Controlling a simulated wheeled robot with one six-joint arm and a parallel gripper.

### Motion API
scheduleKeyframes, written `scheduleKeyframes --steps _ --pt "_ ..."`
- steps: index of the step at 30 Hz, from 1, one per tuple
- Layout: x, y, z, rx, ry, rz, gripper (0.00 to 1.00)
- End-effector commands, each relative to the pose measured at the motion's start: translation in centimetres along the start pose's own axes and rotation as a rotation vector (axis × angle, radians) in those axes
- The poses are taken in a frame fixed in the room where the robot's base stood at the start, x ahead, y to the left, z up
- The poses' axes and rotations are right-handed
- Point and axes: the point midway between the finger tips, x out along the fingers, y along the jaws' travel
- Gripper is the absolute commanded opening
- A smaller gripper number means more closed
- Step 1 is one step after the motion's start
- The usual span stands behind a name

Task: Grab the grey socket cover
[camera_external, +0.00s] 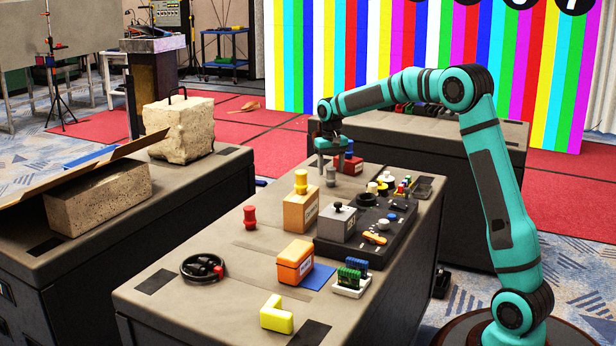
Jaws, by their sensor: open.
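A small grey upright piece (331,177), which looks like the grey socket cover, stands on the dark case table (225,268), near its far end. My gripper (331,163) points down just above and around the top of this piece, with its fingers apart. I cannot tell whether the fingers touch it. Part of the piece's top is hidden by the gripper.
A red piece (349,163) stands close to the right of my gripper. An orange block (300,211) with a yellow knob, a grey box (336,224) with a black knob and a black panel (372,250) stand nearer the camera. Free table lies left of the gripper.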

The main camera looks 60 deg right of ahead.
Motion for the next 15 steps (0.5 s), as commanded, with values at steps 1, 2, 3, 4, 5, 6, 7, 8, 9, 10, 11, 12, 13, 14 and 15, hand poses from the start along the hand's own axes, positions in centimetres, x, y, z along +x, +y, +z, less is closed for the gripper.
scheduleKeyframes --steps 1,2,3,4,5,6,7,8,9,10,11,12,13,14,15 --pt "0.6 -0.1 0.1 0.000 -0.002 0.001 0.60" --pt "1.0 -0.1 0.2 0.000 -0.002 0.001 0.60" --pt "1.6 -0.2 0.3 -0.001 -0.002 0.001 0.60" --pt "2.0 -0.2 0.4 -0.001 -0.003 0.001 0.60" --pt "2.5 -0.2 0.5 -0.001 -0.003 0.001 0.60" --pt "3.0 -0.2 0.4 0.000 -0.002 0.001 0.60" --pt "3.4 -0.2 0.4 0.000 -0.001 0.001 0.60" --pt "3.7 -0.2 0.4 0.000 -0.001 0.000 0.60" --pt "4.0 -0.2 0.4 0.000 -0.001 0.001 0.60" --pt "4.2 -0.2 0.4 0.000 -0.001 0.000 0.60" --pt "4.2 -0.2 0.4 0.000 0.000 0.000 0.60" --pt "4.3 -0.2 0.4 0.000 0.000 0.000 0.60" --pt "4.3 -0.2 0.4 0.000 0.001 0.000 0.60" --pt "4.3 -0.2 0.4 0.000 0.001 0.000 0.60" --pt "4.3 -0.2 0.4 0.000 0.001 0.000 0.60"
